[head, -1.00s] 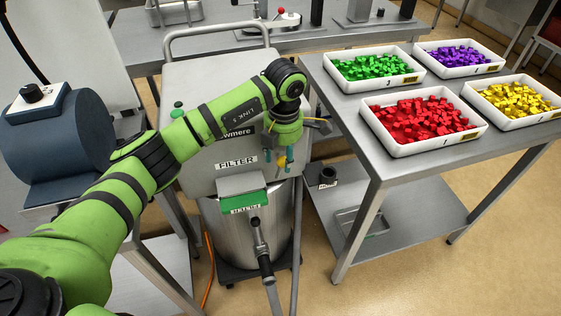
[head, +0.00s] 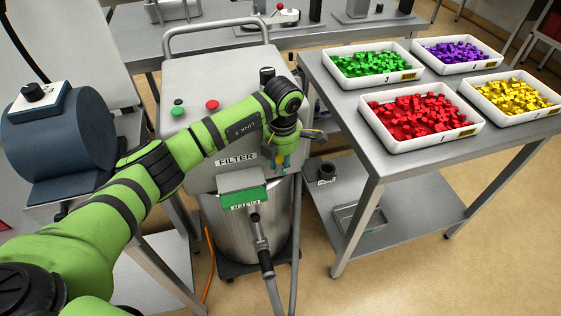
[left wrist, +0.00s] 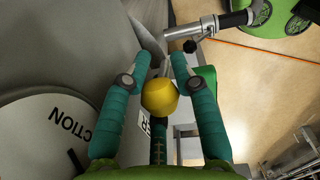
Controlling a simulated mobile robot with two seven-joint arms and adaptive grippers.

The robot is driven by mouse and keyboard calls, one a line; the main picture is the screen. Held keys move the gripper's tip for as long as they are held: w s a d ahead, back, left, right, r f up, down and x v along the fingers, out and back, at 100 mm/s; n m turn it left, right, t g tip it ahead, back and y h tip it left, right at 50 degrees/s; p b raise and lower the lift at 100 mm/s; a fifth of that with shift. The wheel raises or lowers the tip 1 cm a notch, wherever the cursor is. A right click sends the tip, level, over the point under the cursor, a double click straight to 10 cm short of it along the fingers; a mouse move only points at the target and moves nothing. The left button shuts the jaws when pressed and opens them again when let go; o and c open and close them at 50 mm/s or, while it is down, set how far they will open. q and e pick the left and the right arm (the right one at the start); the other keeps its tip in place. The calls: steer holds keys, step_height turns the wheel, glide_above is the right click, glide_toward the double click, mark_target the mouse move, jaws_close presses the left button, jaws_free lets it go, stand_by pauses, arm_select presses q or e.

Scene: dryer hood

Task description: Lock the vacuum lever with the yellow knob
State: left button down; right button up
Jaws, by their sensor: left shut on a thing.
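The vacuum is a grey box-topped machine (head: 205,88) with a FILTER label, on a steel drum (head: 218,228). The yellow knob (left wrist: 159,97) is round and sits between the two teal fingers in the left wrist view. My left gripper (head: 282,160) is at the right part of the vacuum's front face, just right of the FILTER label, and is shut on the knob. The fingers show on both sides of the knob in the left wrist view (left wrist: 160,68). The lever behind the knob is mostly hidden by the gripper and wrist.
A steel table (head: 350,120) with trays of coloured pieces stands close on the right. A blue drum-shaped device (head: 60,140) is at the left.

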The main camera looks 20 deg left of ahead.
arm_select(q)
steer(key=shift+s+f, duration=0.1)
steer(key=shift+s+a+f+t+h+b, duration=0.2)
steer(key=shift+a+t+h+b, duration=0.25)
steer(key=shift+h+b, duration=0.45)
steer(key=shift+d+r+t+b, duration=0.1)
steer(key=shift+r+t+b, duration=0.1)
steer(key=shift+t+b, duration=0.1)
steer(key=c, duration=1.1)
jaws_free()
steer(key=shift+c, duration=0.2)
steer(key=shift+o, duration=0.5)
steer(key=shift+s+r, duration=0.1)
steer(key=shift+a, duration=0.2)
steer(key=shift+s+r, duration=0.1)
